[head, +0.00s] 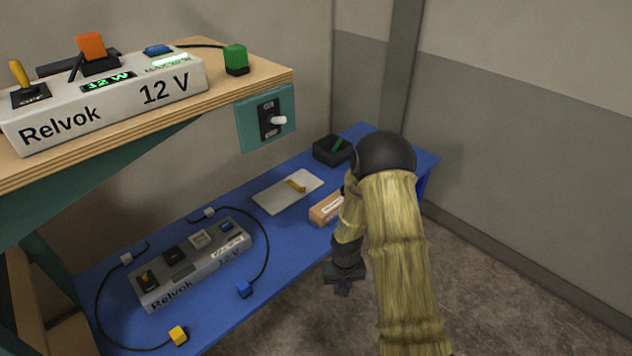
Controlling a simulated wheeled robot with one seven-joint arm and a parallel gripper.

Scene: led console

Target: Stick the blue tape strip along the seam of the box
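A small tan box (319,214) with a pale strip or label on its top lies on the blue table, partly hidden behind my arm. I cannot make out its seam. No blue tape strip can be made out in the head view. A yellow strip-like piece (296,186) lies on a pale flat sheet (272,198) left of the box. My gripper (343,289) hangs at the table's front edge, below the box in the picture and apart from it. Its fingers are too small and dark to show whether it is open or shut.
A black tray (322,155) with a green item stands at the back. A grey Relvok console (205,262) with cables, a blue plug (244,289) and a yellow plug (178,334) fills the table's left. A shelf (262,80) with another console (120,112) overhangs at upper left.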

